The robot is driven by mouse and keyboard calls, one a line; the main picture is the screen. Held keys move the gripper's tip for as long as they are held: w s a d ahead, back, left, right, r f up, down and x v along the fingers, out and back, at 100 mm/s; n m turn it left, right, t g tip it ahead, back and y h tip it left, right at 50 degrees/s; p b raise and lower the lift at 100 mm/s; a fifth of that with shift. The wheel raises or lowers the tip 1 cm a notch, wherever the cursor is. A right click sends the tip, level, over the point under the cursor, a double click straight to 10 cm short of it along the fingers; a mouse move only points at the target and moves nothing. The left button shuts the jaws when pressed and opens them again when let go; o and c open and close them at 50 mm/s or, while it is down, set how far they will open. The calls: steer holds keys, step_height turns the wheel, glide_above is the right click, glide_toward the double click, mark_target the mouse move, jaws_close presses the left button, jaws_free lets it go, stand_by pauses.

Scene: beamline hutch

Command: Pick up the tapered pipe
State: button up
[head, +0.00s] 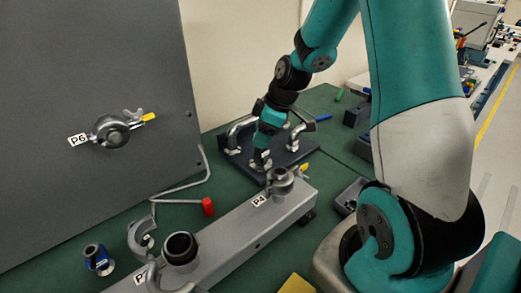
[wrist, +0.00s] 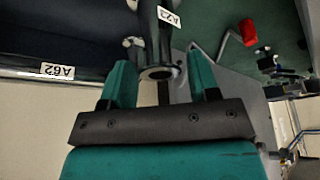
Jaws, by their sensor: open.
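The tapered pipe (wrist: 151,35) shows in the wrist view as a dark metal tube with a white tag reading A22 and a round open end towards me. My gripper (wrist: 160,80) is open, with one teal finger on each side of this end. I see gaps between the pipe and both fingers. In the head view my gripper (head: 261,158) points down over a dark board (head: 300,156) and hides most of the pipe.
Bent metal pipes (head: 240,132) stand on the board close to my gripper. A grey rail (head: 235,238) with fittings lies in front. A red-ended bent rod (head: 208,206) lies to the left, near an upright grey panel (head: 90,60). Green bench surface is free between them.

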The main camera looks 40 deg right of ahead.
steer(key=shift+w+a+f, duration=0.15)
steer(key=shift+f, duration=0.3)
steer(key=shift+c, duration=0.2)
steer(key=c, duration=0.8)
steer(key=shift+r, duration=0.15)
step_height(320, 180, up, 20)
steer(key=shift+f+b, duration=0.1)
steer(key=shift+b, duration=0.45)
